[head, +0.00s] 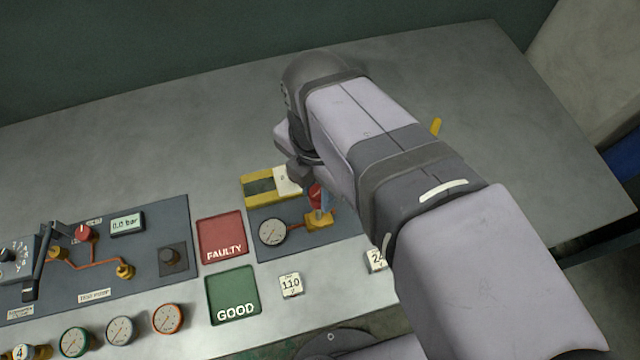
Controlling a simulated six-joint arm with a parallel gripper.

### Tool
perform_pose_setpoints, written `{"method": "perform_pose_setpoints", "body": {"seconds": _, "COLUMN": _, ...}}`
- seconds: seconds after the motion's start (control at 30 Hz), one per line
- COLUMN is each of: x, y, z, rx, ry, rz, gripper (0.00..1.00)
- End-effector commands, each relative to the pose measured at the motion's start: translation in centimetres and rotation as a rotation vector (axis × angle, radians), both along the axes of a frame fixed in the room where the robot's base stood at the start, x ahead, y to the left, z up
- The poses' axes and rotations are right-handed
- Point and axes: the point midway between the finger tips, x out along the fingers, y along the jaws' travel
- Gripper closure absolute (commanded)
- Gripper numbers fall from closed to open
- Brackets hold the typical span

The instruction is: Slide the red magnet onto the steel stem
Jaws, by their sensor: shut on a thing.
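The red magnet (315,194) is in the head view, right of centre, under the front of my arm. My gripper (318,186) is shut on it, with the fingers mostly hidden by my wrist. The magnet is just above a brass valve block (320,222) on a small grey panel. The steel stem (319,213) shows only as a small pale bit between magnet and block. I cannot tell whether the magnet is around the stem or only over it.
A round gauge (272,231) sits left of the brass block. A yellow tray (258,187) is behind. Red FAULTY (221,238) and green GOOD (232,294) pads lie left. A test panel (150,250) and several loose gauges stand further left.

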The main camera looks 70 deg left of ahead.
Motion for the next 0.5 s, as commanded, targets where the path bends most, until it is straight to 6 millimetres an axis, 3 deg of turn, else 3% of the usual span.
{"method": "perform_pose_setpoints", "body": {"seconds": 0.5, "x": 0.0, "y": 0.0, "z": -3.3, "rx": 0.0, "ry": 0.0, "rz": -0.001, "gripper": 0.95}}
